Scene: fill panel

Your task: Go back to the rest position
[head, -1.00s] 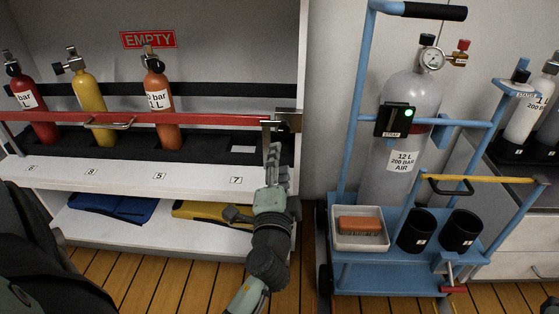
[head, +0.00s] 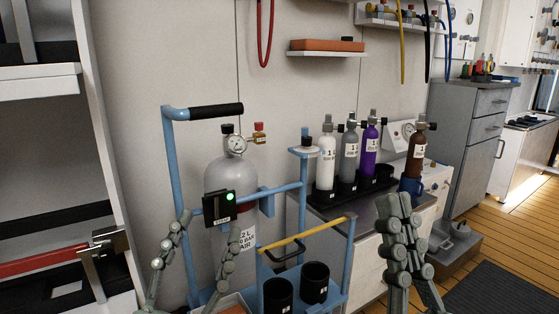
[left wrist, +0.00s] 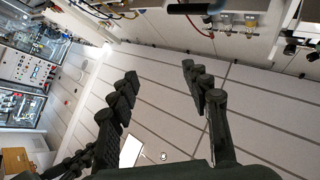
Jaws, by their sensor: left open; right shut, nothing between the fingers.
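My left gripper (head: 207,230) is raised at the lower left of the head view, in front of the blue cart and its grey air cylinder. Its two fingers stand apart with nothing between them. In the left wrist view the same gripper (left wrist: 160,70) is open and empty, with wall panels behind it. My right gripper (head: 398,205) points up at the lower right of the head view, in front of the counter. Its fingers are together and hold nothing.
The blue cart (head: 176,142) carries a grey cylinder (head: 228,172) and black cups (head: 315,285). Several small cylinders stand in a black rack (head: 340,190) on the counter. A shelf with a red bar (head: 45,262) is at left. Wooden floor (head: 520,225) shows at right.

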